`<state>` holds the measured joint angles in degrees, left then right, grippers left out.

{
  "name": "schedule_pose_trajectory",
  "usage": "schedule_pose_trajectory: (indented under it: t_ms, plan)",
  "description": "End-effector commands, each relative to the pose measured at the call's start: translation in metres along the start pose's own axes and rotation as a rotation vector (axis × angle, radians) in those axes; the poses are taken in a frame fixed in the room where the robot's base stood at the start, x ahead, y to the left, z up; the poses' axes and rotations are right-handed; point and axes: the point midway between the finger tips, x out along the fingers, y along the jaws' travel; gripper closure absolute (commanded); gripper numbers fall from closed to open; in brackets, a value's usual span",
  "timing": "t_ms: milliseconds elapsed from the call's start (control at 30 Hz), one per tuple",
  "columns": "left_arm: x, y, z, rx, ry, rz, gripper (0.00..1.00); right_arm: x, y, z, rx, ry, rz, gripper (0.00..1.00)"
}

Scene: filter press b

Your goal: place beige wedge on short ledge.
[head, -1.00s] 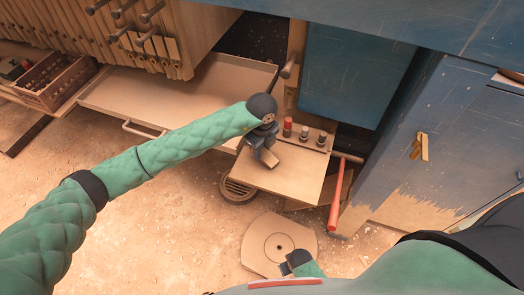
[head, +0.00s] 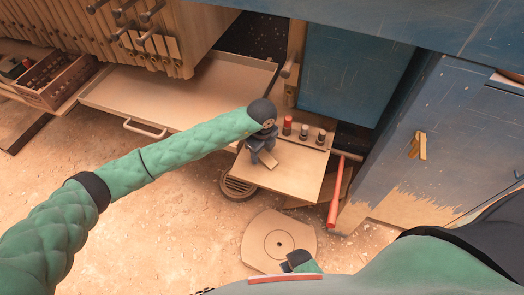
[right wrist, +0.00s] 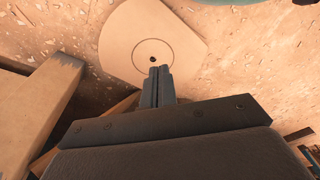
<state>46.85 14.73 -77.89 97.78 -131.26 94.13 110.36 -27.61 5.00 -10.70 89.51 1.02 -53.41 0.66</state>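The short ledge (head: 297,182) is a pale wooden board in the middle of the head view. My left gripper (head: 263,158) is over its left part, pointing down. The beige wedge (head: 268,164) shows as a small pale piece at the fingertips, partly hidden by them. I cannot tell whether the fingers grip it or whether it rests on the board. My right gripper (head: 300,262) is low in the head view, away from the ledge. In the right wrist view its fingers (right wrist: 158,85) are together and empty.
Red-topped and dark knobs (head: 304,132) stand along the ledge's back edge. A red handle (head: 335,198) hangs at its right. A round-marked plate (head: 262,240) lies on the floor below. A long tray (head: 190,90) is at left. A blue cabinet (head: 440,130) stands at right.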

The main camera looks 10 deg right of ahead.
Motion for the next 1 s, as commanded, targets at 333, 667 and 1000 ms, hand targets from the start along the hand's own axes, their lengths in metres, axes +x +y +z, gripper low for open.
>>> schedule_pose_trajectory:
  t_ms: [333, 667, 1000]
  plan:
    - [-0.004, 0.0, 0.0, 0.0, 0.0, -0.001, 0.43, 0.008, 0.001, 0.004, -0.001, -0.006, 0.002, 1.0]
    - [-0.042, -0.001, 0.0, 0.001, -0.001, -0.003, 0.43, -0.036, -0.008, -0.015, 0.006, -0.013, -0.013, 1.0]
    - [-0.088, 0.0, 0.0, 0.001, 0.0, -0.001, 0.43, -0.096, -0.017, -0.043, 0.007, -0.01, -0.025, 1.0]
